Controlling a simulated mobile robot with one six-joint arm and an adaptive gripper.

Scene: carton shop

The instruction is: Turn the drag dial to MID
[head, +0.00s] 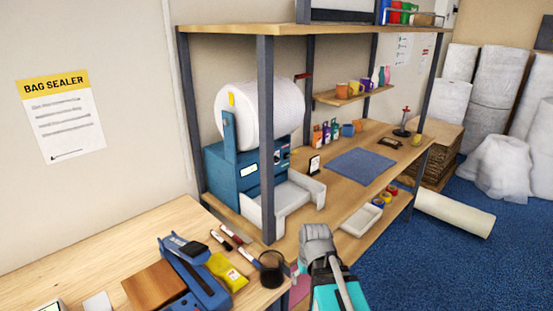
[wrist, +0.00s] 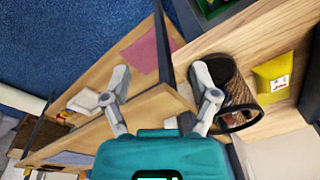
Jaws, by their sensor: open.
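A blue machine (head: 231,172) with a large white roll (head: 262,110) stands on the shelf bench in the head view. Its right-hand face carries small controls (head: 281,157); they are too small to tell which is the drag dial or where it points. My gripper (head: 318,238) is in front of the bench, low and to the right of the machine, apart from it. In the wrist view my gripper (wrist: 160,78) has its two fingers spread, with nothing between them. The machine's controls cannot be made out in the wrist view.
A shelf post (head: 266,140) stands in front of the machine. A white tray (head: 285,200) sits at its foot. A dark mesh cup (head: 272,268) and a yellow packet (head: 227,271) lie on the near table. A blue mat (head: 361,165) lies farther along the bench.

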